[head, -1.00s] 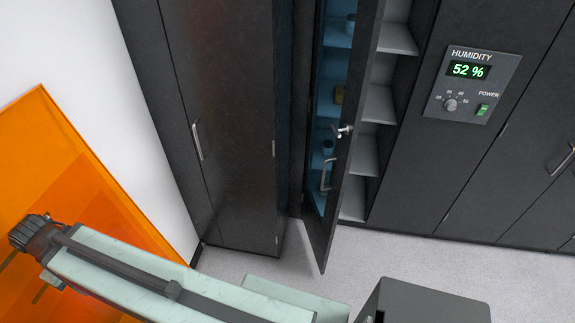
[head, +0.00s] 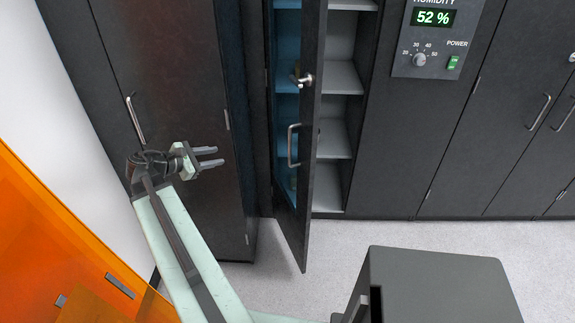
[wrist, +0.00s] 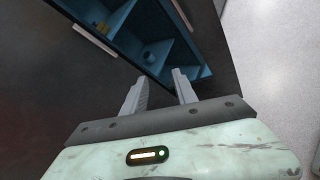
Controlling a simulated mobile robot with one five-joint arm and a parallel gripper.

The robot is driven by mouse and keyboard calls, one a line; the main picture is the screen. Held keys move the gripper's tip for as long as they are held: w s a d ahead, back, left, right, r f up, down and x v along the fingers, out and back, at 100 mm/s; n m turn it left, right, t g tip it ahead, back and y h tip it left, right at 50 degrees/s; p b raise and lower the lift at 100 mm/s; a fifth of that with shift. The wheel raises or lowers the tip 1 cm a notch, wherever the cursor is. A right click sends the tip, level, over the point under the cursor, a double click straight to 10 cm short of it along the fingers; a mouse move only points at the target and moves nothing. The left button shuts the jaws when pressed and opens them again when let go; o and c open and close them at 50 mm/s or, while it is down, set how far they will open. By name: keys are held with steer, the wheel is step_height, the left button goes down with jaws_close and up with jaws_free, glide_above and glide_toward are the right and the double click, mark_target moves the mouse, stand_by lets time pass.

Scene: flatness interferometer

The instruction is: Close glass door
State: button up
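The glass door (head: 309,140) stands ajar on the dark cabinet, seen nearly edge-on in the head view, with blue-tinted glass within its dark frame. Its bar handle (head: 293,146) is on the left face, below a lock with a key (head: 303,80). My gripper (head: 216,157) is left of the door, fingers pointing right, apart from the handle and in front of the closed cabinet. The wrist view shows its two fingers (wrist: 159,76) spread with nothing between them. Blue shelves (wrist: 150,45) show beyond the fingertips.
A closed dark cabinet (head: 175,90) stands to the left. Grey open shelves (head: 338,75) show right of the door. A humidity panel (head: 437,38) reads 52 %. An orange translucent panel (head: 50,240) is at lower left. Light floor (head: 335,240) lies clear below the door.

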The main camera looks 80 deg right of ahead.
steer(key=s+d+n+g+b, duration=0.1)
steer(key=s+d+g, duration=0.1)
steer(key=s+d, duration=0.2)
steer(key=s+d+n+g+b, duration=0.1)
steer(key=s+d, duration=0.4)
steer(key=s, duration=0.6)
steer(key=s+d+r+g+b, duration=0.1)
steer(key=s+d+g+b, duration=0.1)
steer(key=s, duration=0.6)
steer(key=shift+d+n+g+h+b, duration=0.4)
steer(key=shift+d+g, duration=0.1)
steer(key=shift+d, duration=0.75)
jaws_close()
steer(key=shift+w+r, duration=0.1)
